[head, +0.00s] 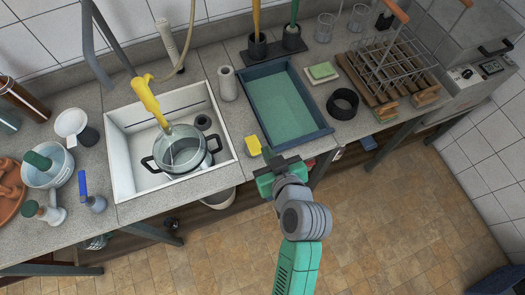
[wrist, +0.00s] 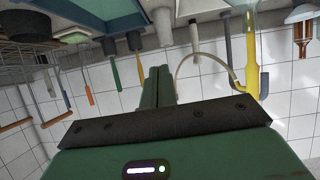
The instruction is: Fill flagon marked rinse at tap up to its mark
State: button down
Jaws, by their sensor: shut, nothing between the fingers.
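My gripper (head: 268,156) is at the counter's front edge, just right of a yellow sponge. In the wrist view its two green fingers (wrist: 158,86) are together with nothing between them. A yellow tap spout (head: 150,100) hangs over the white sink (head: 118,150); it also shows in the wrist view (wrist: 252,75). A clear, round glass-lidded pot (head: 182,150) with two black handles stands in the sink under the spout. I cannot make out a flagon marked rinse or any fill mark; no lettering is readable.
A blue tray (head: 285,105) with a green inside lies right of the sink.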

jog(key=f, duration=0.3)
jog(key=shift+s+d, duration=0.1)
jog(key=shift+s, duration=0.3)
jog(key=shift+w+f, duration=0.1)
send_over(258, 152)
notch_tip(258, 152, down, 4)
jog(key=shift+f+b, duration=0.25)
jog(key=shift+b, duration=0.1)
jog(key=f, duration=0.4)
jog(key=shift+s+d, duration=0.15)
jog(key=shift+s, duration=0.25)
